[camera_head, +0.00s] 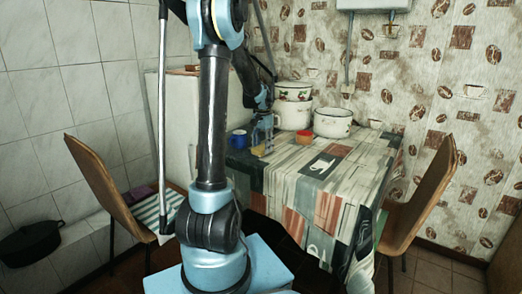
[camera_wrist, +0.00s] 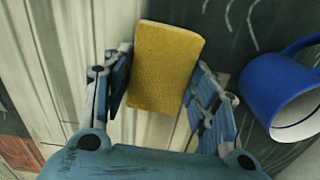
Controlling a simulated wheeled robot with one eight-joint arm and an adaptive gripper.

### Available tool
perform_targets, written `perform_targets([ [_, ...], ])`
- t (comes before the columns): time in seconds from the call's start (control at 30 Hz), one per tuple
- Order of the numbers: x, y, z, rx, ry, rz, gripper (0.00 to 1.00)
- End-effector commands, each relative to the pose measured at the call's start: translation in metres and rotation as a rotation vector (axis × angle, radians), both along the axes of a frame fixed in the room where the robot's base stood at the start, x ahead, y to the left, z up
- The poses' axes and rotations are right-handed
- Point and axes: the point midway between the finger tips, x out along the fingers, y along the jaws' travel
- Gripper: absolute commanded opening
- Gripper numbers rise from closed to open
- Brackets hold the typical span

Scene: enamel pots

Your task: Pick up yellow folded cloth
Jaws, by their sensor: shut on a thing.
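The yellow folded cloth (camera_wrist: 166,62) is a flat, rounded rectangle in the wrist view, set between the two fingers. My gripper (camera_wrist: 163,88) is shut on it, with one blue-grey finger on each side. In the head view my gripper (camera_head: 263,135) points down at the left back part of the table, and a small yellow patch of the cloth (camera_head: 258,151) shows below it. I cannot tell whether the cloth touches the tabletop or hangs just above it.
A blue mug (camera_wrist: 272,90) lies close right of my gripper; it stands left in the head view (camera_head: 238,139). Enamel pots (camera_head: 333,122) and a red item (camera_head: 305,140) stand behind on the table (camera_head: 325,165). Chairs flank it (camera_head: 103,180) (camera_head: 428,195).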

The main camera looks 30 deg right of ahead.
Motion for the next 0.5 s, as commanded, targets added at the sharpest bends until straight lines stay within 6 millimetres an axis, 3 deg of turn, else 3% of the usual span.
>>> perform_targets([
  [0.5, 0.0, 0.0, 0.078, 0.0, 0.0, 0.0, 0.34],
])
